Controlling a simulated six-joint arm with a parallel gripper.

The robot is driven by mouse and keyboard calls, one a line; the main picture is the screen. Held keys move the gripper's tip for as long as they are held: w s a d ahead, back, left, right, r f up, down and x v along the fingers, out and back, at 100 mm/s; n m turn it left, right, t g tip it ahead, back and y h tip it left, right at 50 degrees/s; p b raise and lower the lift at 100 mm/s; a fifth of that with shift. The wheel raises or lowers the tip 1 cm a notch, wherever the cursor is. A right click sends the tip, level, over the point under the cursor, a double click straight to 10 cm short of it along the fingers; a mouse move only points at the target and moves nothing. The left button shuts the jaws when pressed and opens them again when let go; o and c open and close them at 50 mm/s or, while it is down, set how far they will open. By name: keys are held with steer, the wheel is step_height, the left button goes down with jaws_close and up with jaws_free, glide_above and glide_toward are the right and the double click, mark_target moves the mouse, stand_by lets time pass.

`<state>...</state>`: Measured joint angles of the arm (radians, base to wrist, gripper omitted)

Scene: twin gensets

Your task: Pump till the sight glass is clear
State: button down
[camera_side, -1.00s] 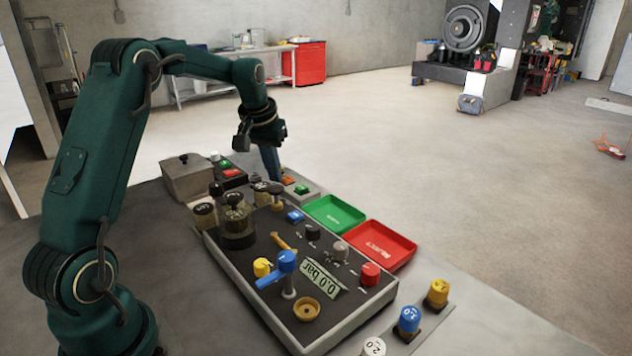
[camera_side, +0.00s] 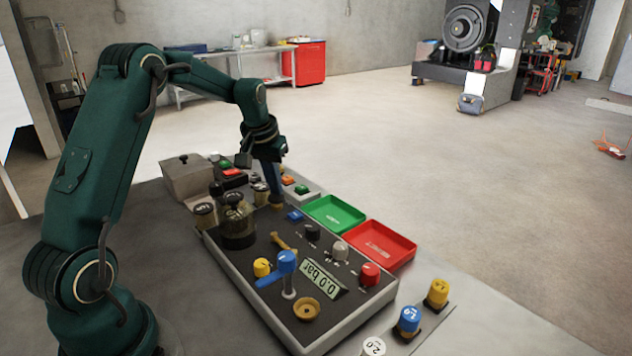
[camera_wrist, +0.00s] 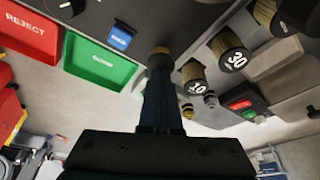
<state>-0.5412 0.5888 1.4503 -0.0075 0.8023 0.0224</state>
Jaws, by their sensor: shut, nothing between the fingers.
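My gripper (camera_side: 274,188) is shut and empty, pointing down at a short brass-coloured post (camera_side: 277,206) on the panel's far edge. In the wrist view the fingertips (camera_wrist: 160,70) overlap the post's head (camera_wrist: 160,54); whether they press on it I cannot tell. The fingers hide its top. A dark, cloudy glass cylinder (camera_side: 238,238), seemingly the sight glass, stands on the panel's left; its contents are too small to judge. The display (camera_side: 321,280) reads 0.0 bar. A blue lever handle (camera_side: 286,262) stands beside it.
Green (camera_side: 334,214) and red (camera_side: 378,246) trays lie right of the panel (camera_side: 335,328). Filters marked 10 (camera_wrist: 198,84) and 30 (camera_wrist: 232,58) stand near my fingers. A grey lidded box (camera_side: 187,180) is at the back left.

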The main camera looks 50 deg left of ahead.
steer(key=shift+r, duration=1.65)
steer(key=shift+f, duration=0.1)
stand_by(1.0)
stand_by(0.4)
steer(key=shift+r, duration=1.5)
stand_by(0.5)
steer(key=shift+w+d, duration=0.1)
stand_by(0.5)
